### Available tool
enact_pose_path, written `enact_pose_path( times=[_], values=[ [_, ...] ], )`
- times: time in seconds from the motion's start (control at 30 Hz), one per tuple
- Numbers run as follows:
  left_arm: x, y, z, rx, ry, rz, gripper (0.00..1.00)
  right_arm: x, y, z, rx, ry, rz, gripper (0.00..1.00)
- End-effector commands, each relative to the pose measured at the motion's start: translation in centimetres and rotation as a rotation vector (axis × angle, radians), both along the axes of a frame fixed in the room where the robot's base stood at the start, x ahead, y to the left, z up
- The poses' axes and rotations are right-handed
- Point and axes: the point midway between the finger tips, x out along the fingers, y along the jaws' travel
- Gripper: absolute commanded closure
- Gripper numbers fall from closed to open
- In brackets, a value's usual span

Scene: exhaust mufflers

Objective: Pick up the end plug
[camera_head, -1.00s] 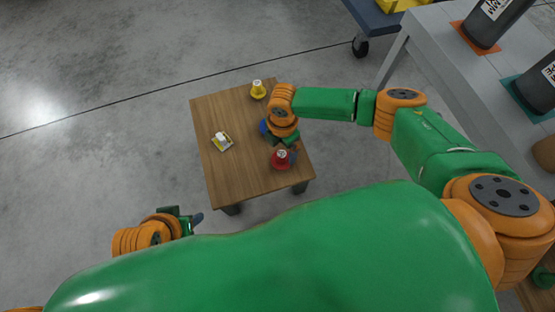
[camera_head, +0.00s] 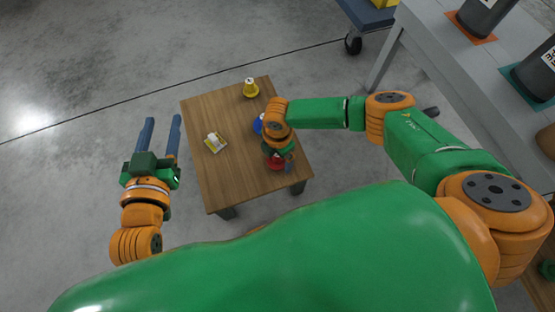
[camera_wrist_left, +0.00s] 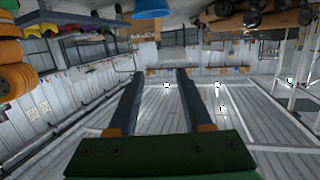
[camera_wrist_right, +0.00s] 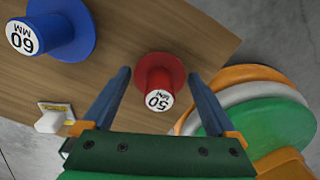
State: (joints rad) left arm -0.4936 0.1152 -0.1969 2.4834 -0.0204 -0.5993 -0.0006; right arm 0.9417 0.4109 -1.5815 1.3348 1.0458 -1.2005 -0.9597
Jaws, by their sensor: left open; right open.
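Three flanged plugs stand on the small wooden table (camera_head: 230,180): a yellow one (camera_head: 251,90) at the far edge, a blue one (camera_head: 258,124) partly hidden by my right arm, and a red one (camera_head: 275,163) at the near right. In the right wrist view the red plug (camera_wrist_right: 157,74), marked 50 MM, sits between the open fingertips of my right gripper (camera_wrist_right: 159,73), with gaps on both sides. The blue plug (camera_wrist_right: 50,32) there reads 60 MM. My left gripper (camera_head: 162,119) is open and empty, left of the table.
A small white piece on a yellow-edged base (camera_head: 215,142) lies on the table's left half. A grey bench (camera_head: 455,50) with dark cylinders on coloured mats stands at the right. A blue cart (camera_head: 368,14) is behind. The floor left of the table is clear.

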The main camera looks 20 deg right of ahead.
Motion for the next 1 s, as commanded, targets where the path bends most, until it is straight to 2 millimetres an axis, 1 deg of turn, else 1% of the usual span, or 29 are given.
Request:
enact_pose_path(
  times=[0.1,0.17,0.37,0.4,0.47,0.5,0.57,0.6,0.63,0.67,0.87,1.0],
  values=[
    [0.2,-0.2,1.2,-0.014,-0.066,-0.006,0.50,0.0,0.0,-0.4,0.000,0.000,0.000,0.08],
    [0.3,-0.3,1.6,-0.018,-0.084,-0.007,0.50,0.0,0.0,-0.4,0.000,0.000,0.000,0.08],
    [0.3,-0.3,1.8,-0.019,-0.092,-0.008,0.50,0.0,0.0,-0.4,0.000,0.000,0.000,0.08],
    [0.3,-0.3,1.8,-0.019,-0.091,-0.008,0.50,0.0,0.0,-0.4,0.000,0.000,0.000,0.10],
    [0.3,-0.3,1.8,-0.019,-0.091,-0.008,0.50,0.0,0.0,-0.4,0.000,0.000,0.000,0.27],
    [0.3,-0.3,1.8,-0.019,-0.091,-0.008,0.50,0.0,0.0,-0.4,0.000,0.000,0.000,0.37],
    [0.3,-0.3,1.7,-0.019,-0.090,-0.008,0.50,0.0,0.0,-0.4,0.000,0.000,0.000,0.54],
    [0.3,-0.3,1.7,-0.019,-0.090,-0.008,0.50,0.0,0.0,-0.4,0.000,0.000,0.000,0.64],
    [0.3,-0.3,1.7,-0.019,-0.090,-0.008,0.50,0.0,0.0,-0.4,0.000,0.000,0.000,0.72],
    [0.3,-0.3,1.7,-0.019,-0.090,-0.008,0.50,0.0,0.0,-0.4,0.000,0.000,0.000,0.77],
    [0.3,-0.3,1.7,-0.018,-0.087,-0.007,0.50,0.0,0.0,-0.4,0.000,-0.001,0.000,0.77],
    [0.1,-0.1,0.8,-0.008,-0.037,-0.003,0.50,0.0,0.0,0.0,0.000,-0.001,0.000,0.77]
  ],
)
